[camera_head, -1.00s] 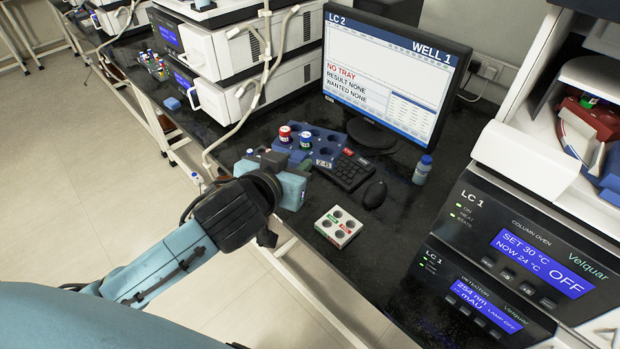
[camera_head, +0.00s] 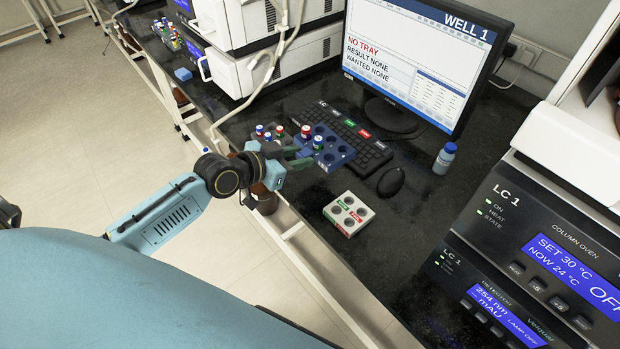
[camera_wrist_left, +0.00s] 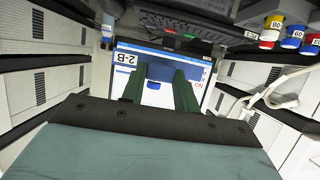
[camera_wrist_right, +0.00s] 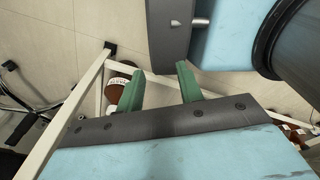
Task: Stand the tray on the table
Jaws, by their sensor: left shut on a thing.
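The blue tray (camera_head: 341,151) has round wells, and two capped vials (camera_head: 306,131) stand in it. My left gripper (camera_head: 300,158) is shut on its near left side. In the left wrist view the green fingers (camera_wrist_left: 158,88) grip the blue tray (camera_wrist_left: 155,70), with its 2-B label beside them. The tray is over the black table (camera_head: 300,195), in front of the keyboard; I cannot tell whether its base touches. My right gripper (camera_wrist_right: 160,88) shows only in its wrist view, with its fingers apart and nothing between them.
Several capped vials (camera_head: 267,136) are left of the tray, beside the gripper. A white block with wells (camera_head: 348,213), a mouse (camera_head: 391,181) and a bottle (camera_head: 444,158) are to the right. The keyboard (camera_head: 372,151) and monitor (camera_head: 415,62) are behind. Clear table lies around the white block.

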